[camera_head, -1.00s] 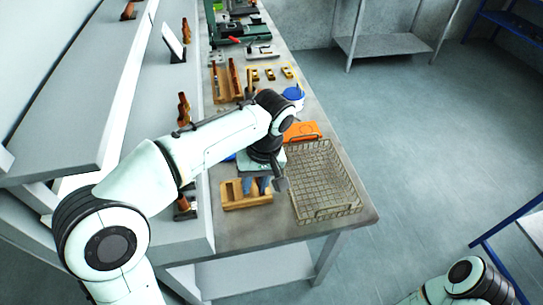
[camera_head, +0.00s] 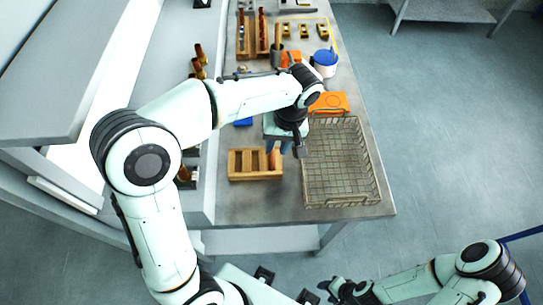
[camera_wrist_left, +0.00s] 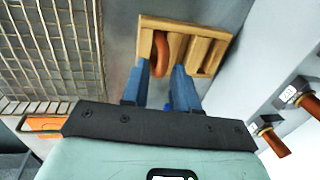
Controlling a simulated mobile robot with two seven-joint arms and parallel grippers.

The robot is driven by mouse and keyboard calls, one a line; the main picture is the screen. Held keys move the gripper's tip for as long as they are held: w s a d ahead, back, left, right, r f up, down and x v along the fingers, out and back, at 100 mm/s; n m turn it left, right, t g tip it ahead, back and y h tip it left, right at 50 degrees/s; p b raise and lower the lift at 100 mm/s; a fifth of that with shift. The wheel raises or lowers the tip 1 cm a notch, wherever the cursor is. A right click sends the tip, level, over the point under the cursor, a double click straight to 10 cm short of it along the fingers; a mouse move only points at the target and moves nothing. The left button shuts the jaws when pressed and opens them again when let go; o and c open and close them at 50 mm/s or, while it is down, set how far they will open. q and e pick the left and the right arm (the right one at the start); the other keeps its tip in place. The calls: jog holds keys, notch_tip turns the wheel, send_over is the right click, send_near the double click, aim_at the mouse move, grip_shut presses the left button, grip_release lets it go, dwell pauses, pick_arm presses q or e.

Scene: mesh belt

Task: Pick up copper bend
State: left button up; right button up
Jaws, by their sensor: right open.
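The copper bend (camera_wrist_left: 160,54) is a curved, reddish-brown pipe piece lying in a slot of the wooden rack (camera_wrist_left: 203,58) in the left wrist view. In the head view, the rack (camera_head: 234,178) sits near the bench's front end, and the bend (camera_head: 274,159) shows small at its right part. My left gripper (camera_wrist_left: 159,82) has blue fingers spread apart, with the bend's near end in line with the gap between them. In the head view, my left gripper (camera_head: 279,147) hangs at the rack's far right corner. My right gripper (camera_head: 335,288) is open and empty at the bottom, away from the bench.
A wire mesh basket (camera_head: 340,203) stands just right of the rack. An orange item (camera_head: 328,103) and a blue-and-white tub (camera_head: 325,65) lie behind. Shelving with copper-and-metal pieces (camera_head: 198,62) runs along the left. Floor at right is open.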

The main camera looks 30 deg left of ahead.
aim_at(272, 153)
pick_arm(q)
jog(key=f, duration=0.1)
jog(key=a+f, duration=0.1)
jog(key=f, duration=0.3)
jog(key=shift+s+a, duration=0.1)
jog(key=shift+a, duration=0.15)
jog(key=shift+c, duration=0.3)
grip_shut()
jog(key=shift+r, duration=0.1)
